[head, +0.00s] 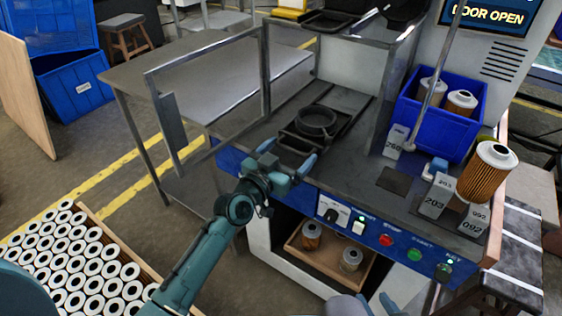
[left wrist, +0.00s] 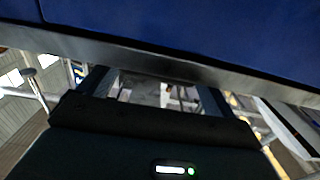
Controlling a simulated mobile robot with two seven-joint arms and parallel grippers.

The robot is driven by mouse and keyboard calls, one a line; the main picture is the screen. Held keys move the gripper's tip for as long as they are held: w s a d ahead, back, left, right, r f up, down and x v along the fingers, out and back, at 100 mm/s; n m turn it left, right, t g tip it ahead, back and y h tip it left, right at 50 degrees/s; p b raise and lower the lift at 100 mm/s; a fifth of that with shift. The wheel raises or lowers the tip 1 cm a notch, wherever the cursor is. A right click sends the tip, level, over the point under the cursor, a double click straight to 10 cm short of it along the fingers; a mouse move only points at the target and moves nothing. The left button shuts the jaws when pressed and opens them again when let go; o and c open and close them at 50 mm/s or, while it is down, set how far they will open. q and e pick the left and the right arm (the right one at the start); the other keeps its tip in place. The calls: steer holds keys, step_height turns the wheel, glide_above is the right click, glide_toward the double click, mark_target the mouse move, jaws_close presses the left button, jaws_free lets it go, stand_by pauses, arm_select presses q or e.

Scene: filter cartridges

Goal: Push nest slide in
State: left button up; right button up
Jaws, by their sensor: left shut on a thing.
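The nest slide (head: 291,142) is a dark tray on rails in the machine's bay, with a round black ring-shaped nest (head: 316,122) on it. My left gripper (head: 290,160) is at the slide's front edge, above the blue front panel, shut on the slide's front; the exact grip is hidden. In the left wrist view the fingers (left wrist: 155,92) reach up to a grey metal edge under a blue surface, and no slide handle can be made out. My right gripper (head: 377,303) shows only partly at the bottom edge, its fingers apart and empty.
A blue bin (head: 437,118) with filter cartridges and a single cartridge (head: 488,172) with number tags stand at right. Buttons (head: 386,240) line the front panel. A tray of white cylinders (head: 75,265) is at lower left.

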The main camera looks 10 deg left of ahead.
arm_select(q)
steer(key=o, duration=1.1)
steer(key=shift+a, duration=0.2)
steer(key=v, duration=1.3)
steer(key=shift+s, duration=0.1)
